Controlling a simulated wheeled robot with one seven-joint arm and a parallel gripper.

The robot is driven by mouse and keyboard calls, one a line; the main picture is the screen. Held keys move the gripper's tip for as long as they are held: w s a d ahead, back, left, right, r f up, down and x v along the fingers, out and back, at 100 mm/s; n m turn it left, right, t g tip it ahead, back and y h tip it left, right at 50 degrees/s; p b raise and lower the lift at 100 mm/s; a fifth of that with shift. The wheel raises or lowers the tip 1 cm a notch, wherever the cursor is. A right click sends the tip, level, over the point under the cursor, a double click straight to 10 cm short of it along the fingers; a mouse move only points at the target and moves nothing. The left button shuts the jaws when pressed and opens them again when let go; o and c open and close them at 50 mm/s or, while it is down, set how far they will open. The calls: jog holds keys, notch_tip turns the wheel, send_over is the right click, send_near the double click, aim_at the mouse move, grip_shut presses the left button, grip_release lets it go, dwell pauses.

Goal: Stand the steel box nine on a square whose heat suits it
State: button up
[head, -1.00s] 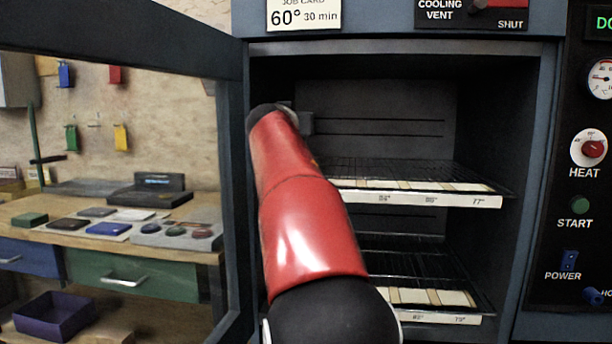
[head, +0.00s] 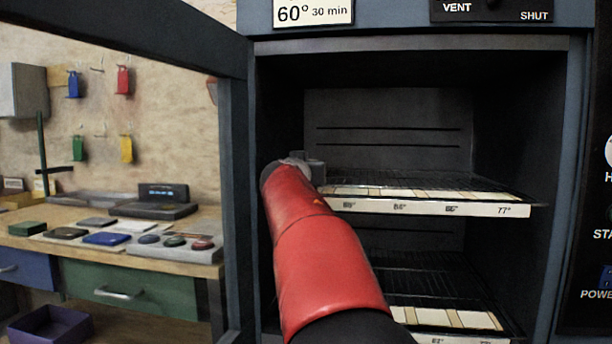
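My red arm reaches into the open oven. Only a grey piece at its far end, part of my gripper (head: 314,171), shows beside the left end of the upper shelf. The fingers are hidden, so I cannot tell whether they hold anything. I cannot make out the steel box nine. The upper wire shelf (head: 470,182) carries a row of pale squares (head: 487,195). Its front label strip (head: 470,209) reads 77° at the right; the other figures are blurred. The lower shelf (head: 430,283) has pale squares (head: 475,320) too, with its label partly cut off.
The open glass door (head: 235,190) stands left of the oven. A job card (head: 312,12) above reads 60°, 30 min. Behind the door, a workbench (head: 190,252) holds several small coloured boxes and a grey tray (head: 185,249). The oven's right wall (head: 550,130) bounds the shelves.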

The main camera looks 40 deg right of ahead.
jog(key=o, duration=1.3)
jog(key=shift+c, duration=0.2)
jog(key=shift+r, duration=0.2)
jog(key=b+v, duration=0.3)
jog(key=v, duration=0.9)
jog(key=shift+s+f, duration=0.1)
jog(key=shift+f, duration=0.1)
